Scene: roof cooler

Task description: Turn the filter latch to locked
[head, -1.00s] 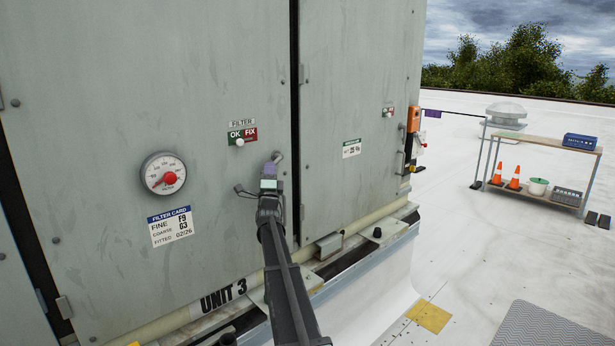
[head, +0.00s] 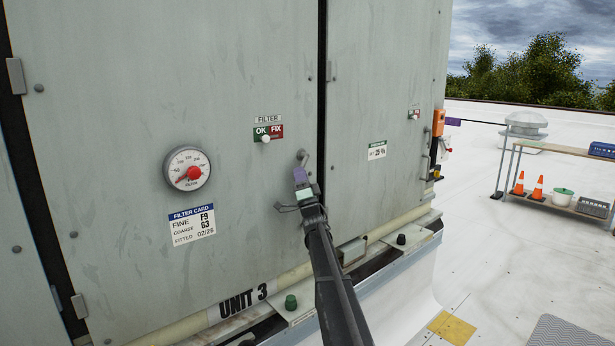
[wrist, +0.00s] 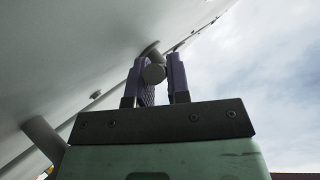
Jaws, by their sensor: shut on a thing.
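The filter latch is a small grey lever (head: 303,156) on the grey cabinet door (head: 110,110), below and right of the FILTER plate with green OK and red FIX fields (head: 268,131). My gripper (head: 299,173) is at the lever's lower end. In the wrist view, my gripper (wrist: 162,76) has its purple fingers on either side of the lever's round grey end (wrist: 153,74) and is shut on it. The lever points down from its pivot in the head view. My gripper hides part of it.
A pressure gauge (head: 187,168) and a filter card (head: 191,225) are left of the latch. A dark seam (head: 322,90) separates this door from the right panel (head: 385,80). A shelf with cones (head: 560,205) stands far right on open white roof.

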